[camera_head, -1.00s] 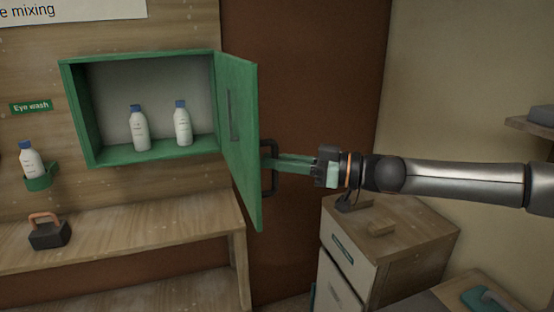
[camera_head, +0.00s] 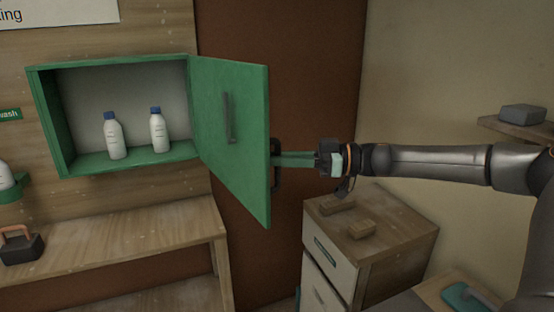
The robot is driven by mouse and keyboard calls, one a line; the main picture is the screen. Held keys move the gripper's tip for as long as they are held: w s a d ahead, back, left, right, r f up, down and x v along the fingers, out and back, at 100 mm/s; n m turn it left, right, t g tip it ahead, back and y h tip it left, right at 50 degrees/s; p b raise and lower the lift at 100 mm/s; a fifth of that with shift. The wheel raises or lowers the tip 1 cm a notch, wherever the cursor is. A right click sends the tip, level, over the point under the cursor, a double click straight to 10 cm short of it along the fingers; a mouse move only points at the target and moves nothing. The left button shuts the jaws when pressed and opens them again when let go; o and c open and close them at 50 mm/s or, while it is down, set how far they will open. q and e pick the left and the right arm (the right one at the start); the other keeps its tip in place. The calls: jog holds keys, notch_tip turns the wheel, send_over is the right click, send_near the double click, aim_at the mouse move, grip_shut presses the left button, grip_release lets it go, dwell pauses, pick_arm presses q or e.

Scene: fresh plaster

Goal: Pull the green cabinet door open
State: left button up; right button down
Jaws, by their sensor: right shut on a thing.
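The green cabinet (camera_head: 50,120) hangs on the wooden wall at the left, its inside in plain view. Its green door (camera_head: 235,165) is hinged at the cabinet's right side and stands wide open, swung out to the right. A dark bar (camera_head: 228,118) shows on the door's near face. A dark handle (camera_head: 276,180) sticks out past the door's free edge, on its far face. My right gripper (camera_head: 280,160) reaches in from the right and is shut on this handle; the door edge partly hides the grip. My left gripper is not in view.
Two white bottles with blue caps (camera_head: 114,137) (camera_head: 158,132) stand in the cabinet. A wooden bench (camera_head: 130,235) runs below, with a dark block with an orange handle (camera_head: 20,245) on it. A drawer unit (camera_head: 395,240) stands under my right arm. A shelf (camera_head: 515,130) is at the right.

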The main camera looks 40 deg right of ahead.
jog(key=shift+w+r, duration=0.1)
jog(key=shift+r, duration=0.2)
jog(key=c, duration=1.1)
grip_release()
jog(key=shift+w+f, duration=0.1)
jog(key=shift+o, duration=1.3)
jog(key=shift+f, duration=0.15)
jog(key=v, duration=1.2)
jog(key=shift+s+d, duration=0.2)
jog(key=shift+s, duration=0.05)
